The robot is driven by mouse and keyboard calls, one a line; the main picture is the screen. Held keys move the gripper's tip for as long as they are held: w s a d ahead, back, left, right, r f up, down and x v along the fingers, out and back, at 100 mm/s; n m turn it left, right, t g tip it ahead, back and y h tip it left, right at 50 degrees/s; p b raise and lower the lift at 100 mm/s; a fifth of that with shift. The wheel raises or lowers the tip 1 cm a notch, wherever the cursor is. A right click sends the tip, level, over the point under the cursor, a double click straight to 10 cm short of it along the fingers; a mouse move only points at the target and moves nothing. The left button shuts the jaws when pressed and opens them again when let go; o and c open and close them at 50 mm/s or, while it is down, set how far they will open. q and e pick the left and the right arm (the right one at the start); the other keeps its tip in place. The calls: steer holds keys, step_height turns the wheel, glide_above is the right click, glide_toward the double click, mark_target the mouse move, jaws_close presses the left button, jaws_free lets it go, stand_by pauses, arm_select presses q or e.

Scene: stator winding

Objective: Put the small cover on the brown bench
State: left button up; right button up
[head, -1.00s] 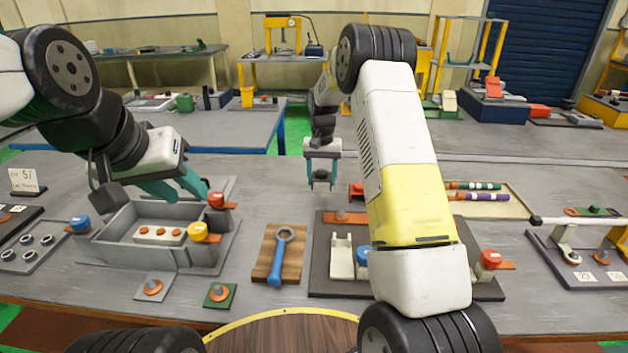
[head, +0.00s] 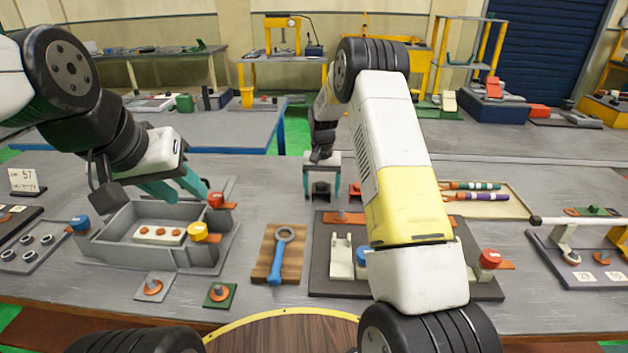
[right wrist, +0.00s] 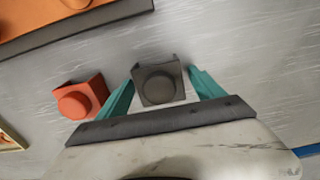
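A small dark grey cover with a round knob (right wrist: 160,86) sits on the grey table; in the head view the dark cover (head: 321,190) shows behind the dark fixture plate. My right gripper (head: 323,196) is low over it, its two teal fingers apart on either side of the cover; the right wrist view shows the gripper (right wrist: 162,76) the same way, without a clear grip. My left gripper (head: 180,190) is open and empty above the grey open box (head: 120,215). A round brown wooden top with a yellow rim (head: 285,335) is at the bottom of the head view.
A red-orange knobbed block (right wrist: 82,97) stands close beside the dark cover. The fixture plate (head: 330,285) lies in front, partly behind my right arm. A wrench on a wooden board (head: 278,255) lies left of it. A tray with coloured rods (head: 510,205) is on the right.

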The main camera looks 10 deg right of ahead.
mark_target(322, 183)
steer(key=shift+r, duration=0.1)
step_height(322, 183, up, 12)
steer(key=shift+f, duration=0.15)
steer(key=s+d+r+n+t+y, duration=0.1)
steer(key=s+r+t, duration=0.2)
steer(key=s+r, duration=1.3)
steer(key=s+a+n+t+y, duration=0.1)
steer(key=s+n+t, duration=0.1)
steer(key=s, duration=1.9)
steer(key=shift+t, duration=0.6)
steer(key=shift+s+r, duration=0.1)
